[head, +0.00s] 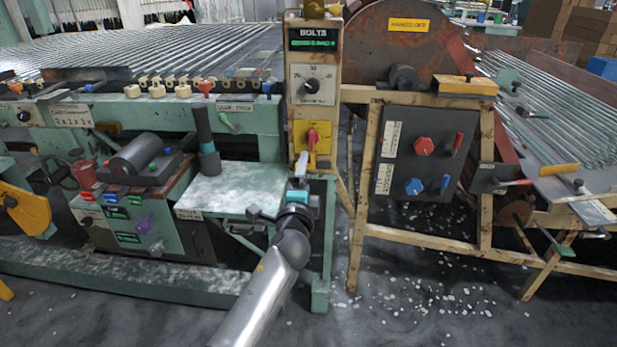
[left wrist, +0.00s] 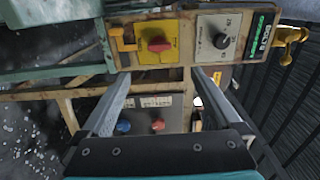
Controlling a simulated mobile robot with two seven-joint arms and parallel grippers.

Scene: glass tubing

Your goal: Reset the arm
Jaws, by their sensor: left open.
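My left arm (head: 262,295) reaches up from the bottom centre in the head view. Its left gripper (head: 300,168) is just below a red-handled switch (head: 312,138) on a yellow plate (head: 325,131). In the left wrist view the two fingers of the left gripper (left wrist: 160,90) stand apart with nothing between them. That view is turned, and the yellow plate (left wrist: 172,28) with its red knob (left wrist: 155,45) shows beyond the fingertips. I cannot tell whether the gripper touches the post. My right gripper is not in view.
A post with a dial panel (head: 314,84) stands above the gripper. A black panel (head: 418,153) with red and blue knobs is to its right. A worn light-green work surface (head: 235,189) lies to the left. Glass tubes (head: 545,110) lie on racks. White fragments litter the floor (head: 420,300).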

